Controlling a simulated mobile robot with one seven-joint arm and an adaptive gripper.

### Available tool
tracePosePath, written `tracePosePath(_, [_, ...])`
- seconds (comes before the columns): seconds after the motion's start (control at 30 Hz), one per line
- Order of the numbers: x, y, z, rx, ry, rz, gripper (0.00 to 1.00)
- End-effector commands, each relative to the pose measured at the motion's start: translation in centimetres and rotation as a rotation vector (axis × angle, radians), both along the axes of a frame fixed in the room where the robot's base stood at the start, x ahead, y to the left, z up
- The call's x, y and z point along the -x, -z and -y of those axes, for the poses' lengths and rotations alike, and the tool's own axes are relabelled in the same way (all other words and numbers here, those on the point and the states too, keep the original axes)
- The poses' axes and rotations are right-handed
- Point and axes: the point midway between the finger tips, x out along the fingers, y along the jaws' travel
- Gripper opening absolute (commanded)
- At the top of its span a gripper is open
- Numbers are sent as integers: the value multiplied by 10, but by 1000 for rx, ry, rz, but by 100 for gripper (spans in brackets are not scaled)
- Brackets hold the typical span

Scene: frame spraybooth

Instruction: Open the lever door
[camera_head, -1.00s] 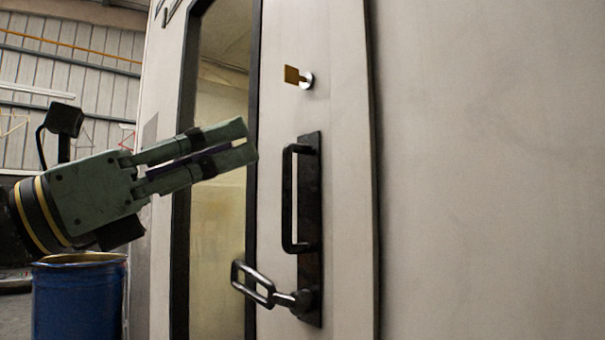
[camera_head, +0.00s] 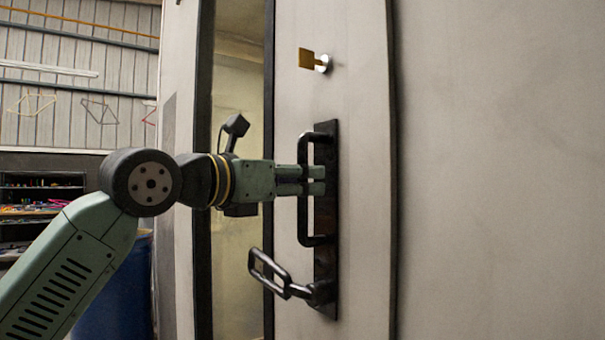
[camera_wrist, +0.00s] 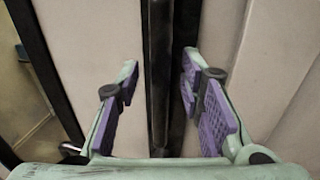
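The door (camera_head: 360,200) is a pale panel that looks shut in its frame. It carries a black upright pull handle (camera_head: 303,222) on a dark backplate (camera_head: 326,262). A black lever (camera_head: 270,272) with an open loop end sticks out leftward from the plate's lower end. My gripper (camera_head: 314,180) is at the upper half of the pull handle, above the lever. In the wrist view the handle bar (camera_wrist: 160,80) stands between my two open fingers, with a gap on each side. The purple-padded fingers do not touch the bar there. The lever is mostly hidden in the wrist view.
A brass-coloured key (camera_head: 307,59) sticks out of a lock above the handle. A dark-framed window (camera_head: 238,110) is left of the handle. A blue drum (camera_head: 120,295) stands behind my arm at lower left. The wall right of the door is bare.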

Motion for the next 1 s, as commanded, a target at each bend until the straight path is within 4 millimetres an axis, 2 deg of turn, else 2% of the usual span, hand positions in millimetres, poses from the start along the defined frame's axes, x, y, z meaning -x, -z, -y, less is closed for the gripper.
tracePosePath(0.13, [-6,0,6,1,0,1,35])
tracePosePath(0.4, [-7,0,7,1,0,1,35])
tracePosePath(0.9, [-7,0,6,1,0,1,1])
tracePosePath(1.0, [-7,0,6,1,0,1,0])
